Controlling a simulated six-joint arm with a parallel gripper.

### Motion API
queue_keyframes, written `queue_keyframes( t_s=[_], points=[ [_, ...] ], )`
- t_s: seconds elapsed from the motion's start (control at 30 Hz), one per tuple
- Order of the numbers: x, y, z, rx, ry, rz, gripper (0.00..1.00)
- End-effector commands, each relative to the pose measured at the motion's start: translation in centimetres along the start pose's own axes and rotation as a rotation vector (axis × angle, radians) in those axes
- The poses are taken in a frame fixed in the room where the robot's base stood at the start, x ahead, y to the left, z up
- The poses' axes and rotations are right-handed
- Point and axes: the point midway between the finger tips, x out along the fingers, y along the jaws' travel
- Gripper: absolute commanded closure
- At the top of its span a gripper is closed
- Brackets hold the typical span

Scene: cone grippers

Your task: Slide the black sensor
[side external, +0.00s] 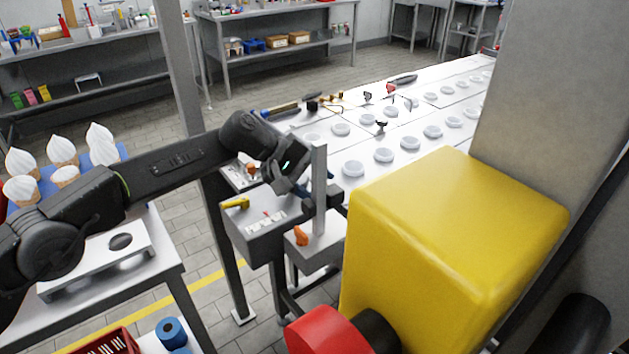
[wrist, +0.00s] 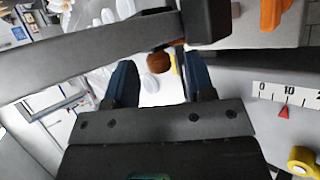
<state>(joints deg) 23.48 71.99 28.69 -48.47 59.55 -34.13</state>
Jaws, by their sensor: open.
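My gripper (side external: 298,186) is beside a grey upright post (side external: 319,190) at the machine in the side external view. In the wrist view its two dark blue fingers (wrist: 160,78) are apart. A dark block (wrist: 206,22), perhaps the black sensor, is at the end of a grey bar (wrist: 90,50) crossing just beyond the fingers. A brown-orange knob (wrist: 159,61) shows between the fingertips; I cannot tell whether anything touches it. A scale with "0" and "10" (wrist: 290,94) and a red pointer (wrist: 284,112) is on the grey housing at right.
A yellow handle (side external: 235,203) and an orange part (side external: 301,236) are on the machine near my gripper. A big yellow block (side external: 450,225) stands close on the right. A white conveyor with several round white cups (side external: 383,155) runs behind. Ice cream cones (side external: 62,150) stand at left.

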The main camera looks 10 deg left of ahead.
Motion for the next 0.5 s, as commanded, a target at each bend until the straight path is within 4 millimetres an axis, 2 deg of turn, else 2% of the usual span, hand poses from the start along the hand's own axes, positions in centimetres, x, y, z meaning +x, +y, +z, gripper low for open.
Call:
queue_keyframes(
  t_s=[0.13,0.5],
  points=[
    [-0.02,0.0,0.0,0.0,0.0,0.0,0.52],
    [-0.02,-0.01,0.01,0.0,0.0,0.0,0.87]
  ],
)
